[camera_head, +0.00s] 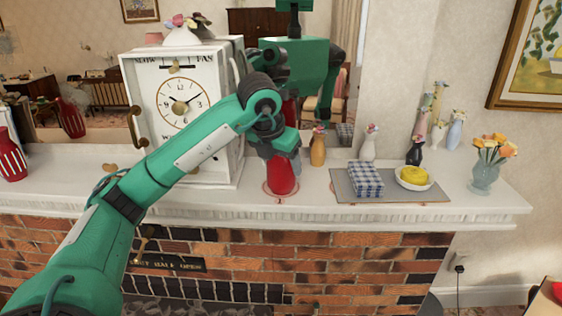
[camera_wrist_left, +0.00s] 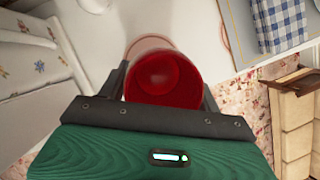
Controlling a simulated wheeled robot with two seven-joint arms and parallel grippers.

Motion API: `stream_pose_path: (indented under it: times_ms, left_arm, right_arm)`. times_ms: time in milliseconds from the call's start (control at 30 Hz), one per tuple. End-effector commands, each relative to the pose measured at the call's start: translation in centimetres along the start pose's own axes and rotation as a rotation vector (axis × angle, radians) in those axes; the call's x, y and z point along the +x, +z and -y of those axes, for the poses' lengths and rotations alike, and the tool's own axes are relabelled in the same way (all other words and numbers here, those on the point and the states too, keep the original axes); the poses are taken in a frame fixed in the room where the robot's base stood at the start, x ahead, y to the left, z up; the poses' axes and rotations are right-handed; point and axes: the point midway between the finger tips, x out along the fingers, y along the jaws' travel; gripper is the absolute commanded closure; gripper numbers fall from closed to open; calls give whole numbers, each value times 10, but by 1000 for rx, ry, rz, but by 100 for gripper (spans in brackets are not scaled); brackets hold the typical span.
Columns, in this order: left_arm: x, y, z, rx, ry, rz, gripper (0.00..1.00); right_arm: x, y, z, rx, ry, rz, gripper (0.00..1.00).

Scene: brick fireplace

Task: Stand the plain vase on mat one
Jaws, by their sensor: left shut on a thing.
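The plain red vase (camera_head: 281,177) stands upright at the front of the mantel, with its upper part hidden by my left gripper (camera_head: 283,153). My left gripper is shut on it. In the left wrist view the red vase (camera_wrist_left: 162,78) sits between the two dark fingers of the gripper (camera_wrist_left: 163,92). Mat one, a pale round mat with a reddish rim (camera_head: 267,190), shows around the vase's foot. In the left wrist view the mat's edge (camera_wrist_left: 148,42) shows beyond the vase. I cannot tell whether the base touches it. My right gripper is not in view.
A white clock (camera_head: 180,120) stands left of the vase. A striped red vase (camera_head: 11,160) is at the far left. Right of the vase stand an orange vase (camera_head: 318,150) and a grey tray (camera_head: 400,196) with a checked cloth and yellow item. A mirror is behind.

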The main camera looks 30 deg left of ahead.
Motion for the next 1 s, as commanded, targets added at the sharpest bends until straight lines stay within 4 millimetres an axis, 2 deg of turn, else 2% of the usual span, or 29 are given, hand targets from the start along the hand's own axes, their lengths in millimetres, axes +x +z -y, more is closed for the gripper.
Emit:
stream_pose_path:
  times_ms: [67,100,200,600,633,767,1000]
  left_arm:
    - [4,-1,0,0,0,1,69]
    - [3,-1,0,0,0,0,31]
    - [3,-1,0,0,0,-1,13]
    - [-4,2,0,0,0,0,13]
    - [-4,1,0,0,0,2,13]
    - [-22,1,0,0,0,5,13]
    - [-65,0,0,0,0,5,13]
  right_arm:
    - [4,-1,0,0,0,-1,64]
    - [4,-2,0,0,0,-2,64]
    - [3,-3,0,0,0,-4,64]
    - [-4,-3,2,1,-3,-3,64]
    - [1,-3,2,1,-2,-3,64]
    - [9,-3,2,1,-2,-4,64]
    - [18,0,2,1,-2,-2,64]
